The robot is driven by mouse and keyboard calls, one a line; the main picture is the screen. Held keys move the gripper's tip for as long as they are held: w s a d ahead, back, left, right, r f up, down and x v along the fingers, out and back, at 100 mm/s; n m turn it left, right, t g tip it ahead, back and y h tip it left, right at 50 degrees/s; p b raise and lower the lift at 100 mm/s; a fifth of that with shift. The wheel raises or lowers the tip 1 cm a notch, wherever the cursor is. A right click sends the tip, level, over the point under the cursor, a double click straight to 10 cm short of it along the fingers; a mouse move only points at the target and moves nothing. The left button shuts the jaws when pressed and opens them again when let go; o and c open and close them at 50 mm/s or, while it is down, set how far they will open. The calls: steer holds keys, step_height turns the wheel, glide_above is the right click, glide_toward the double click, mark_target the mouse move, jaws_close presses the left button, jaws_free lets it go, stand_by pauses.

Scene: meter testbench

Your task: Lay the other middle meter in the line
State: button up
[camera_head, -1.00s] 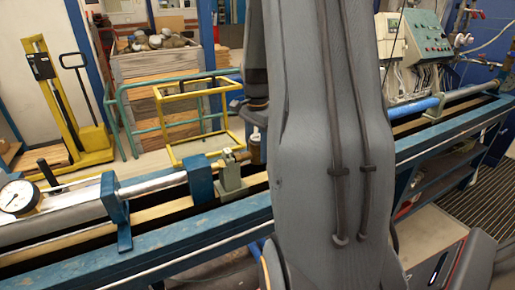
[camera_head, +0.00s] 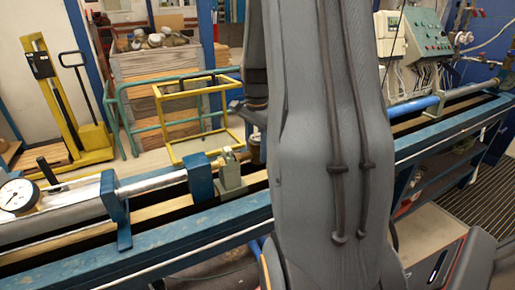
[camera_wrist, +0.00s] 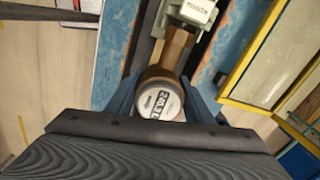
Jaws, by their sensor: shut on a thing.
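In the wrist view my gripper (camera_wrist: 166,96) is shut on a brass meter (camera_wrist: 172,50), with one blue finger on each side of it. The meter's round pale dial (camera_wrist: 159,102) faces the camera, with dark digits across it. The far end of its brass body meets or lies very close to a grey-green block (camera_wrist: 192,12) labelled "middle". I cannot tell whether they touch. In the head view the same grey-green block (camera_head: 231,180) stands on the bench rail, with a brass piece (camera_head: 254,152) just right of it. My arm hides most of the gripper there.
The blue bench (camera_head: 170,243) runs across the head view. A blue support (camera_head: 200,178) and a pipe with a pressure gauge (camera_head: 18,196) stand left of the block. A yellow frame (camera_head: 172,130) stands behind the bench. A control box (camera_head: 427,36) is at the far right.

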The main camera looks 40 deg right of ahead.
steer(key=o, duration=1.7)
steer(key=shift+o, duration=0.2)
steer(key=shift+f, duration=0.1)
steer(key=shift+r+p, duration=3.7)
steer(key=shift+r, duration=1.2)
